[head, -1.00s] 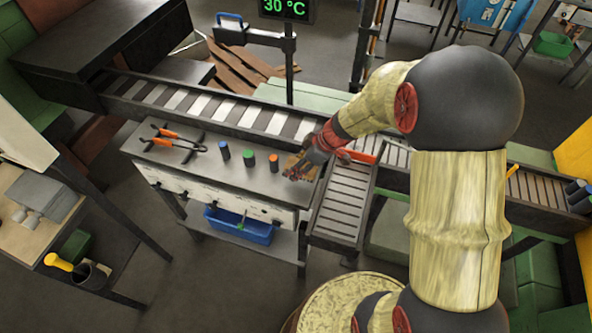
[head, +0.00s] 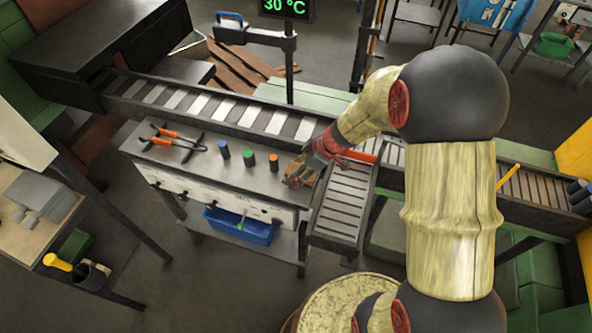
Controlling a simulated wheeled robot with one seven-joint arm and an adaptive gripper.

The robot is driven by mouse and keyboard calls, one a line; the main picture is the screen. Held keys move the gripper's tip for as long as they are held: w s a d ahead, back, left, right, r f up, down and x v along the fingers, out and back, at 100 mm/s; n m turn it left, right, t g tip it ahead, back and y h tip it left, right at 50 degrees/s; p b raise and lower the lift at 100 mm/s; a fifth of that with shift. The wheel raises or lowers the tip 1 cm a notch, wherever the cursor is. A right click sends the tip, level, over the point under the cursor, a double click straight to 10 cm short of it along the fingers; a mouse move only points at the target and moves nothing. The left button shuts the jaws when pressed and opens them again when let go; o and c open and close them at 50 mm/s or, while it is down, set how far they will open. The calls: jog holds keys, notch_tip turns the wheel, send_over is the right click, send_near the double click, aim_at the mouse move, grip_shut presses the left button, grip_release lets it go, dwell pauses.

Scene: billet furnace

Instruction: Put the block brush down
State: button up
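My gripper (head: 299,175) is low at the right end of the grey bench top (head: 208,172), right of the orange-topped cylinder. Tan and brown patches show among its fingers. They are too small to tell whether they are the block brush or parts of the gripper. I cannot make out the brush clearly anywhere. The fingers are small and dark, and whether they are open or shut does not show. I cannot tell whether they touch the bench.
Blue (head: 224,150), green (head: 248,157) and orange-topped (head: 273,162) cylinders stand on the bench. Orange-handled tongs (head: 178,142) lie at its left. A roller conveyor (head: 342,205) adjoins the bench's right end. A slatted conveyor (head: 205,106) runs behind. A blue bin (head: 238,228) sits below.

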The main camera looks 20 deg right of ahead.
dwell(0.3)
jog(key=shift+r+p, duration=0.2)
jog(key=shift+p, duration=0.15)
jog(key=v, duration=1.1)
jog(key=shift+s+d+r+p, duration=0.1)
jog(key=shift+s+r+p, duration=0.1)
jog(key=shift+r+p, duration=0.15)
jog(key=s+a+r+m+t+h, duration=0.2)
jog(key=s+r+m+h, duration=0.3)
jog(key=s+r+m, duration=0.5)
jog(key=s+a+r, duration=0.1)
jog(key=s+r, duration=0.7)
jog(key=s, duration=0.1)
jog(key=shift+s+a+m, duration=0.2)
jog(key=shift+s+m, duration=0.1)
jog(key=shift+m, duration=0.1)
jog(key=shift+f, duration=0.1)
notch_tip(320, 180, down, 8)
jog(key=b, duration=0.8)
